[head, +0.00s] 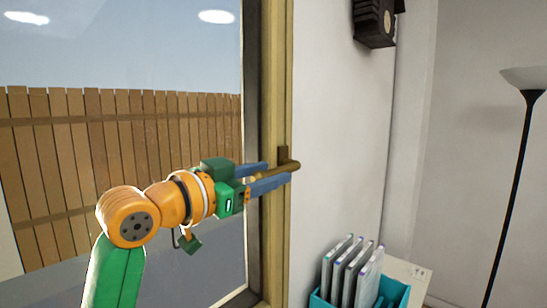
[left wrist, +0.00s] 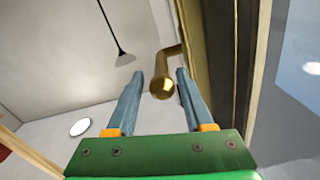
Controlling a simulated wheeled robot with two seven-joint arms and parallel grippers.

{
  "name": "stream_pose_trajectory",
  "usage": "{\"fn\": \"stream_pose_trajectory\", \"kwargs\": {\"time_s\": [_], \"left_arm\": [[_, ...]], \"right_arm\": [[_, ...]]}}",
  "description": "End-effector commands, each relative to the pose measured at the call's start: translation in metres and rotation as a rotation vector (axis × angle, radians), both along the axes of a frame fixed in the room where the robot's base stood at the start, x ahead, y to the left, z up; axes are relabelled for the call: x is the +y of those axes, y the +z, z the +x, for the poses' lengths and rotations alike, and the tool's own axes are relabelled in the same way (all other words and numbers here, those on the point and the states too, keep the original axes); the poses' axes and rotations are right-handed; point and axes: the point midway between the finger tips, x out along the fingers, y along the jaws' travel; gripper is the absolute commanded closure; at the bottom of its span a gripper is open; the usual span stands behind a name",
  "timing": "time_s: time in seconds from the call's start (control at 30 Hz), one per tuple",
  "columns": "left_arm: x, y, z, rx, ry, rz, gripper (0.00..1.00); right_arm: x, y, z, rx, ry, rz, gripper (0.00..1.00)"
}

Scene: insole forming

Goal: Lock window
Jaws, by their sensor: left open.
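The window (head: 120,60) fills the left of the head view, with a yellowish wooden frame (head: 279,80) along its right side. A brass handle (head: 284,155) is mounted on that frame, with its lever pointing roughly sideways, out from the frame. My left gripper (head: 278,172) is at the handle, its two blue fingers open. In the left wrist view the handle's rounded end (left wrist: 162,88) shows between the two spread fingers (left wrist: 160,74), nearer the right one. I cannot tell whether either finger touches it. My right gripper is not in view.
A teal rack (head: 393,292) with several upright thin items stands on a white surface (head: 412,272) at the lower right. A floor lamp (head: 520,140) stands at the far right. A dark box (head: 374,22) hangs on the wall. A wooden fence (head: 80,160) is outside.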

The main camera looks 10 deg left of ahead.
Motion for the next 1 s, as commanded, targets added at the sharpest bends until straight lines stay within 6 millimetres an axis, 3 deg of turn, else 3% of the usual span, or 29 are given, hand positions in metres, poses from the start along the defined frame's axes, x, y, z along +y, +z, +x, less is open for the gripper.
{"fn": "stream_pose_trajectory", "kwargs": {"time_s": [0.1,0.37,0.5,0.57,1.0], "left_arm": [[-0.0077,0.0027,0.0109,0.003,0.0,0.0,0.48],[-0.0097,-0.0009,0.0135,-0.001,0.001,0.001,0.48],[-0.0095,-0.0008,0.0134,-0.001,0.001,0.001,0.86],[-0.0095,-0.0008,0.0134,-0.001,0.001,0.001,1.0],[-0.0094,-0.0003,0.0132,-0.002,0.001,0.0,1.0]], "right_arm": [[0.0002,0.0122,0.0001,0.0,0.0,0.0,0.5],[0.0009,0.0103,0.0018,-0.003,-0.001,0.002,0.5],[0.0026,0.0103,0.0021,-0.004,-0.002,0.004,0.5],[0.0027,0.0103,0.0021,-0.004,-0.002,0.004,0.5],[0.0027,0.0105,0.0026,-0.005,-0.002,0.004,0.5]]}}
